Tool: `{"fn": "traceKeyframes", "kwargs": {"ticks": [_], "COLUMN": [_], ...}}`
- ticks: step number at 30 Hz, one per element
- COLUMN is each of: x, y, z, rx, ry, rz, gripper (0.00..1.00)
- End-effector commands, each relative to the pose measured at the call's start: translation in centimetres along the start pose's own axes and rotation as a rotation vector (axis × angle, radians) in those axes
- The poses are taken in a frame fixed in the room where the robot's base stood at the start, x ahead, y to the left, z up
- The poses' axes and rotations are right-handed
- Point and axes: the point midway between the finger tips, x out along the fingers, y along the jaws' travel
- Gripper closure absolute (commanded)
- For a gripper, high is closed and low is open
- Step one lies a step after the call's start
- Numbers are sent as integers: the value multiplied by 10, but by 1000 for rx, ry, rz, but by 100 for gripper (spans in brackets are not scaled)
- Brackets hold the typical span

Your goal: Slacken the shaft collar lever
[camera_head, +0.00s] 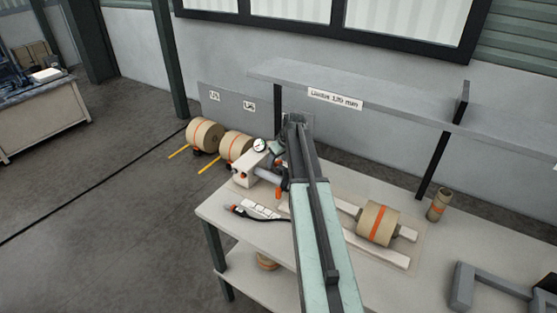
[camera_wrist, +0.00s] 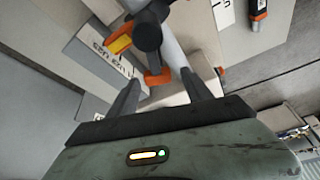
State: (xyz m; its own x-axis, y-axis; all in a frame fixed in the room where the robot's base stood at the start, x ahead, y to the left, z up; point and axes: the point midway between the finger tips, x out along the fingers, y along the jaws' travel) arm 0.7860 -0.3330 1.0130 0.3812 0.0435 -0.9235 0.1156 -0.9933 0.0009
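The collar on the unwind shaft is a dark round piece (camera_wrist: 147,34) in the wrist view. An orange lever (camera_wrist: 158,77) hangs below it beside the pale grey shaft (camera_wrist: 176,52). My gripper (camera_wrist: 161,80) is open, its two dark fingers apart on either side of the orange lever in the picture; I see no contact. In the head view the white shaft stand (camera_head: 244,172) with a round gauge sits at the table's back left, with orange parts (camera_head: 281,191) beside it. My arm hides the fingers and much of the collar there.
A kraft roll with an orange band (camera_head: 378,223) lies on white rails on the table (camera_head: 222,210). Two rolls (camera_head: 204,135) stand on the floor behind. A shelf (camera_head: 390,106) runs above the table's back.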

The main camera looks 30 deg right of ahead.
Motion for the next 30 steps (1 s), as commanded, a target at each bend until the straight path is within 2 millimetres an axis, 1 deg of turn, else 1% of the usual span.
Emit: {"fn": "traceKeyframes", "kwargs": {"ticks": [4,8,11,15,19,21,30], "x": [-2,-14,-30,-59,-77,-80,-77], "y": [0,0,0,-1,-1,0,0], "z": [0,-1,-2,-4,-4,-4,-2], "rx": [0,1,2,1,0,-1,-1], "ry": [-1,-1,-1,0,0,0,0], "rz": [0,0,0,0,-1,-1,-1], "gripper": [42,42,42,42,42,42,42]}}
